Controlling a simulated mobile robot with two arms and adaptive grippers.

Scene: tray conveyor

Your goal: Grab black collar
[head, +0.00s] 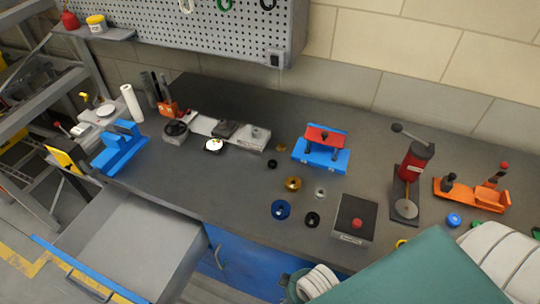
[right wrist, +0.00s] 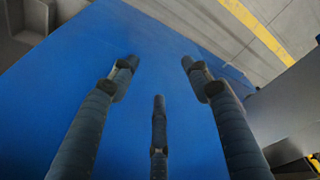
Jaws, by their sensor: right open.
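A small black collar (head: 312,219) lies flat on the dark bench top, near the bench's front edge. A smaller black ring (head: 272,164) lies farther back. A blue collar (head: 281,210), a brass collar (head: 293,183) and a silver one (head: 320,193) lie around the black collar. My right gripper (right wrist: 159,64) is open and empty in the right wrist view, its fingers spread before a plain blue surface (right wrist: 150,30). No collar shows in that view. My left gripper is not in view.
A grey box with a red button (head: 352,225) stands right of the black collar. A blue fixture (head: 322,150) is behind, and a red-headed press (head: 413,165) stands to the right. An open grey drawer (head: 130,250) juts out at the left front.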

